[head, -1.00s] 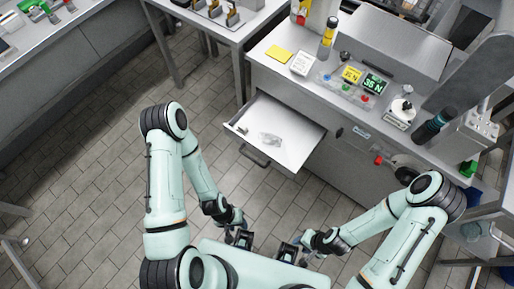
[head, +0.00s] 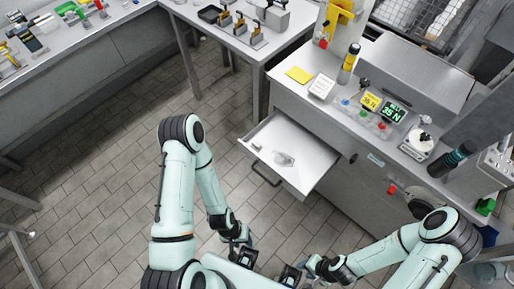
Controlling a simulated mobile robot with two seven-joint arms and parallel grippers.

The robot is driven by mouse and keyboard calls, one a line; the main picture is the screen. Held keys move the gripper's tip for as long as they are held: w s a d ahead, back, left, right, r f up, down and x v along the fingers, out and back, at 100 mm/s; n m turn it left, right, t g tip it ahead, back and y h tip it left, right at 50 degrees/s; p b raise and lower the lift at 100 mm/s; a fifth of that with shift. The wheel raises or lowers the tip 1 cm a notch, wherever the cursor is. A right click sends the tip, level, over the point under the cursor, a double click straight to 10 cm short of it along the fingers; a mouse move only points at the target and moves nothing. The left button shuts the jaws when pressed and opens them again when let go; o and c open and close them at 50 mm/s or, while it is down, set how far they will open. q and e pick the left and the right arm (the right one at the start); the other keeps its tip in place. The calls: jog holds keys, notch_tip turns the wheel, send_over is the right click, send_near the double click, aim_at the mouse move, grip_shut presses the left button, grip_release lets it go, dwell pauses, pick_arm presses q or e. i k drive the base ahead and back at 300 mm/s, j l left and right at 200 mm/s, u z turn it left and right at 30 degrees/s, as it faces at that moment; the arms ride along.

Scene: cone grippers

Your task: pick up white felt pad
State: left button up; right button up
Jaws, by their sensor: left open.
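I cannot make out the white felt pad for certain. A pale, partly clear item (head: 284,158) lies in the open drawer (head: 305,178), and a small light grey piece (head: 257,146) lies near the drawer's left corner. My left gripper (head: 238,258) is low in the head view, in front of the drawer and apart from it. It is open, and I see nothing in it. My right gripper (head: 290,275) is at the bottom edge, close to the left one. Its fingers are too small and partly hidden to read.
The drawer sticks out from a grey cabinet. On the counter are a yellow pad (head: 299,75), a white card (head: 321,86), two small displays (head: 394,111) and a white device (head: 417,146). A side table (head: 215,30) stands behind at the left. The tiled floor left of the drawer is clear.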

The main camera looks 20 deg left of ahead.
aim_at(256, 146)
jog(key=j+u, duration=0.2)
jog(key=j, duration=0.8)
jog(key=i+j+u, duration=0.1)
jog(key=i+j, duration=0.2)
jog(key=j, duration=0.15)
jog(key=i+j+u, duration=0.1)
jog(key=i+j, duration=0.2)
jog(key=j, duration=0.1)
